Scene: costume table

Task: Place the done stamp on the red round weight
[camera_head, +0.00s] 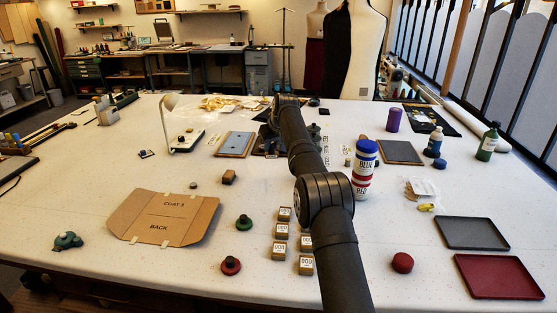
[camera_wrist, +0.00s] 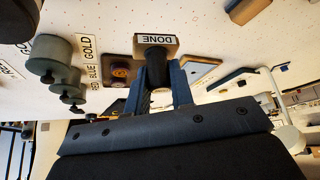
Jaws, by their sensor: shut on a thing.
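My gripper (camera_wrist: 158,72) is shut on the done stamp (camera_wrist: 156,41) in the wrist view. The stamp's dark handle is between the fingers, and its block with the DONE label shows upside down beyond the fingertips. In the head view my arm hides the gripper and the stamp. Two red round things show there, both apart from my gripper: a red disc with a dark knob (camera_head: 231,265) at the front left of centre, and a plain red puck (camera_head: 403,262) to the right of my arm. I cannot tell for certain which is the weight. Both look bare on top.
A green knobbed disc (camera_head: 244,222) and several small wooden blocks (camera_head: 280,230) stand near the knobbed red disc. A brown card (camera_head: 163,218) lies left. Grey (camera_head: 470,233) and red (camera_head: 497,277) trays lie right.

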